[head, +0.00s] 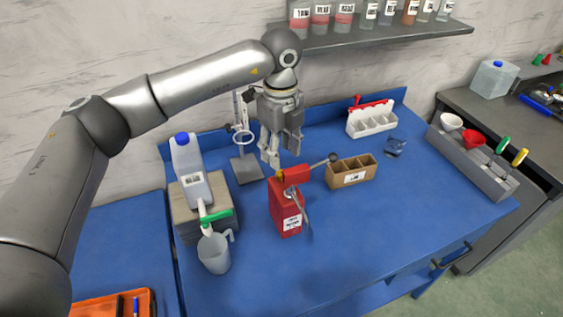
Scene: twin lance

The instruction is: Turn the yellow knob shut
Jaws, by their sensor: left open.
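A red can (286,212) with a white label stands upright near the middle of the blue bench (355,235). A small yellow-orange part (280,175), which may be the yellow knob, shows at the left of the can's red top. A grey rod with a dark ball end sticks out to the right of the top. How far the knob is turned is too small to tell. My left gripper (280,158) is open and empty, pointing down just above and behind the can, seemingly apart from it. My right gripper is not in view.
A ring stand (245,170) is close left of my gripper. A divided brown box (350,172) stands right. The front right bench is clear.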

